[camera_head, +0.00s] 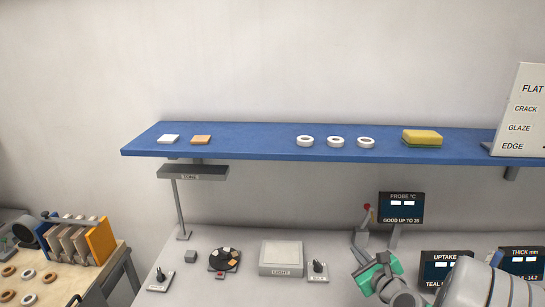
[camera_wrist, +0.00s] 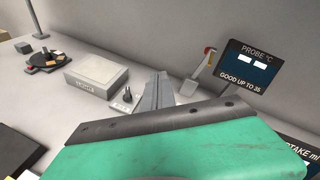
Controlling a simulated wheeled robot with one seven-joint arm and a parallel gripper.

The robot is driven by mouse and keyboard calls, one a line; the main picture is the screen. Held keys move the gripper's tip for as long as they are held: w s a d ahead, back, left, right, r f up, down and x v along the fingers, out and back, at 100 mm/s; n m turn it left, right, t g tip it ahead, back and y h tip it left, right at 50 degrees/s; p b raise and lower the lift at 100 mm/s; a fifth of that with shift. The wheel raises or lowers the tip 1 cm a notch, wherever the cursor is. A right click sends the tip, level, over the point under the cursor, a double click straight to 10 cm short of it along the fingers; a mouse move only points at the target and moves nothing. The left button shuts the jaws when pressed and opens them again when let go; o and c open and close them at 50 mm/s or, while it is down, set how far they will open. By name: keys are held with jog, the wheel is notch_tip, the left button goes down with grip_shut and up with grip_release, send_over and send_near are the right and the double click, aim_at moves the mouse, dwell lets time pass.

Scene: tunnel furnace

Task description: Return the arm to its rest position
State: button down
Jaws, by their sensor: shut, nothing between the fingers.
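My gripper (camera_head: 360,240) is at the lower right of the head view, over the grey bench (camera_head: 215,290), with its green body below the grey fingers. In the wrist view, its fingers (camera_wrist: 160,80) are together and hold nothing. The probe screen (camera_head: 401,208) stands behind and to the right of it, reading "GOOD UP TO" a value. A red-tipped piece (camera_head: 367,207) rises just behind the fingers. It also shows in the wrist view (camera_wrist: 209,52), apart from the fingers. The rest of my arm comes in from the lower right.
A blue shelf (camera_head: 250,141) above the bench holds two tiles, white rings (camera_head: 335,142) and a sponge (camera_head: 422,137). A light box (camera_head: 282,256), switch (camera_head: 318,272) and dark turntable (camera_head: 224,260) stand left of my gripper. The uptake screen (camera_head: 446,268) is close on its right.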

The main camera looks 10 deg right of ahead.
jog(key=s+a+n+g+y, duration=0.1)
jog(key=s+a+n+g, duration=0.15)
jog(key=a+n, duration=0.65)
jog(key=s+a+n+g+y, duration=0.15)
jog(key=a+n+g, duration=0.25)
jog(key=a+n, duration=0.45)
jog(key=s+a+r+n+g+h, duration=0.2)
jog(key=s+n+g, duration=0.2)
jog(key=s+n, duration=0.8)
jog(key=shift+s+r+n, duration=0.15)
jog(key=shift+s+n, duration=0.25)
jog(key=shift+n, duration=0.25)
